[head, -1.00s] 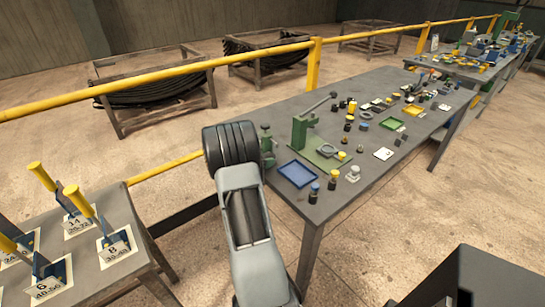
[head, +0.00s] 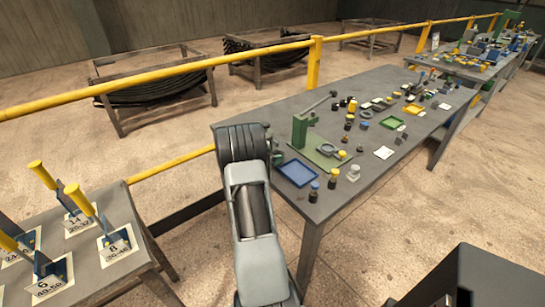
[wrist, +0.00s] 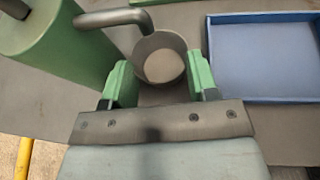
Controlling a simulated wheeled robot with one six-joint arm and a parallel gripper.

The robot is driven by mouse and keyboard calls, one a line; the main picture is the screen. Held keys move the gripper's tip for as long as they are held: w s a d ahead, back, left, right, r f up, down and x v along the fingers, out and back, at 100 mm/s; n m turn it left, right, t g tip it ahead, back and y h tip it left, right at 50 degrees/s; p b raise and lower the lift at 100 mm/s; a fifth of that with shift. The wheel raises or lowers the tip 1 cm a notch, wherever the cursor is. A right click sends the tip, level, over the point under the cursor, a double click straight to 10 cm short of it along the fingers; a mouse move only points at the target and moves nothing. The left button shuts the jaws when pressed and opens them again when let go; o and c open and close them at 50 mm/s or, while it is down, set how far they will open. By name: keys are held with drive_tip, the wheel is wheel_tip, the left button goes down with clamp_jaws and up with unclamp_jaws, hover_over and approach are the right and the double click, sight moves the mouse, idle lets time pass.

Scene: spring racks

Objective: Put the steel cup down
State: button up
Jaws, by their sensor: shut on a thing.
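The steel cup (wrist: 162,66) shows in the wrist view as a round grey cup seen from above, between the two green fingers of my gripper (wrist: 160,84). My gripper is shut on it. A bent grey rod (wrist: 115,17) reaches to the cup's far rim; I cannot tell whether it is part of the cup. The cup's underside is hidden, so I cannot tell whether it touches the bench. In the head view my own arm hides the gripper and the cup.
A blue tray (head: 297,173) lies on the grey bench (head: 335,205); in the wrist view it is right of the gripper (wrist: 262,60). A green cylinder-like body (wrist: 55,45) stands close on the left. A green press (head: 305,130) and several small parts stand farther along the bench.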

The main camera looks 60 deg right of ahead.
drive_tip(key=o, duration=0.8)
drive_tip(key=shift+c, duration=0.2)
drive_tip(key=shift+w+a+r+p, duration=0.1)
drive_tip(key=shift+a+r+p, duration=0.05)
drive_tip(key=shift+r+p, duration=0.15)
drive_tip(key=s+a+r+m+t+y, duration=0.1)
drive_tip(key=a+r+m+y, duration=0.3)
drive_tip(key=a, duration=1.1)
drive_tip(key=a+r+m+t+y, duration=0.15)
drive_tip(key=a+r+m, duration=0.35)
drive_tip(key=a, duration=1)
drive_tip(key=s+a+r+m+t+y, duration=0.1)
drive_tip(key=s+a+m+y, duration=0.2)
drive_tip(key=a, duration=0.6)
drive_tip(key=s+a+r+m+t+y, duration=0.1)
drive_tip(key=a+y, duration=0.4)
drive_tip(key=a, duration=0.5)
drive_tip(key=s+m+t, duration=0.1)
drive_tip(key=s+m, duration=0.1)
drive_tip(key=shift+m, duration=0.3)
drive_tip(key=shift+d+r, duration=0.1)
